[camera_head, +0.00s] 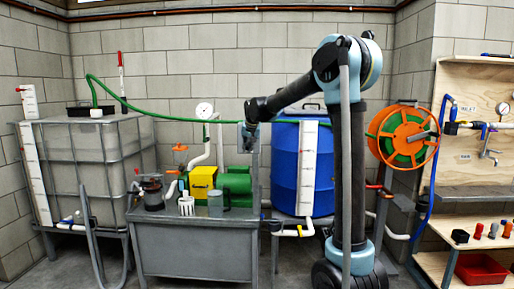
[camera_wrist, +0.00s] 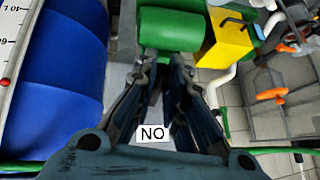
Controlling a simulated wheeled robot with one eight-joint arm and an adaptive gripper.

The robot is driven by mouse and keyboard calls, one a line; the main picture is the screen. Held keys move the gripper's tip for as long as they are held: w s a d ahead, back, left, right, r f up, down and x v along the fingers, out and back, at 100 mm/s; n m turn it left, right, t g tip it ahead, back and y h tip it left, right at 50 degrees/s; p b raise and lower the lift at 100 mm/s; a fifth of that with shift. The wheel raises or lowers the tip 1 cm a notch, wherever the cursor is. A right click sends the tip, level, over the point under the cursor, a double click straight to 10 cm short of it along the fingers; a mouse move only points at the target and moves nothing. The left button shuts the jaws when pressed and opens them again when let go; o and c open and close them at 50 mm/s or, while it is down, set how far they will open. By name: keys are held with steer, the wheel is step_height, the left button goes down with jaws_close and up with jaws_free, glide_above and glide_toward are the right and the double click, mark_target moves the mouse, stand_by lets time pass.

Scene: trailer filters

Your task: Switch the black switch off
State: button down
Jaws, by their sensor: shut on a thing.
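My gripper (camera_wrist: 162,68) points at a grey post with a box on top, between the blue barrel and the green pump. It also shows in the head view (camera_head: 250,132), at the top of the post (camera_head: 254,180). Its dark fingers come together in the wrist view, shut on what seems to be the black switch. The switch itself is hidden by the fingers and cannot be made out. The switch's position cannot be told.
The blue barrel (camera_head: 285,165) stands right of the post. The yellow box (camera_head: 203,181) and green pump (camera_head: 237,188) sit on the grey bench (camera_head: 195,245) to its left. A green hose (camera_head: 150,113) runs at gripper height. An orange hose reel (camera_head: 381,137) is further right.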

steer(key=shift+f+t, duration=0.35)
steer(key=shift+t, duration=0.15)
stand_by(0.3)
steer(key=c, duration=1.6)
jaws_free()
steer(key=shift+c, duration=0.2)
steer(key=shift+r, duration=0.1)
steer(key=v, duration=1.1)
steer(key=shift+s+r, duration=0.25)
steer(key=shift+s, duration=0.1)
steer(key=shift+d, duration=0.2)
